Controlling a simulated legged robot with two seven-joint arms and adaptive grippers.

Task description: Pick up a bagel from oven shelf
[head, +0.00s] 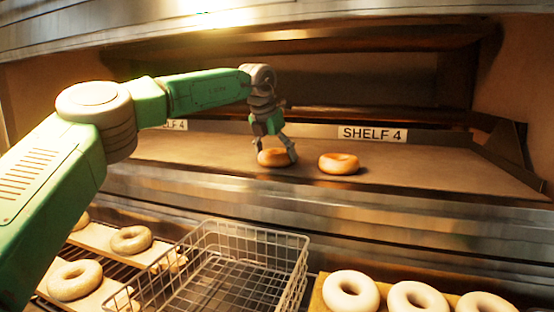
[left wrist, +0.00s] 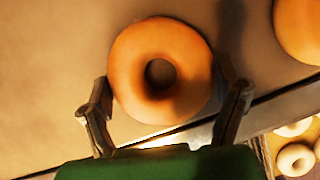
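Two browned bagels lie on the oven shelf (head: 215,153). My left gripper (head: 277,155) reaches down over the left bagel (head: 271,158). In the left wrist view this bagel (left wrist: 128,75) lies between the two spread fingers of the gripper (left wrist: 167,100). The fingers stand at its sides near its lower half; whether they touch it I cannot tell. The other bagel (head: 339,164) lies a little to the right on the shelf and shows partly in the left wrist view (left wrist: 303,28). My right gripper is in neither view.
An empty wire basket (head: 232,229) stands below the shelf edge. Pale bagels (head: 75,280) lie on boards at the lower left, and more pale bagels (head: 350,291) lie on a board at the lower right. The shelf has a back wall and a "SHELF 4" label (head: 372,134).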

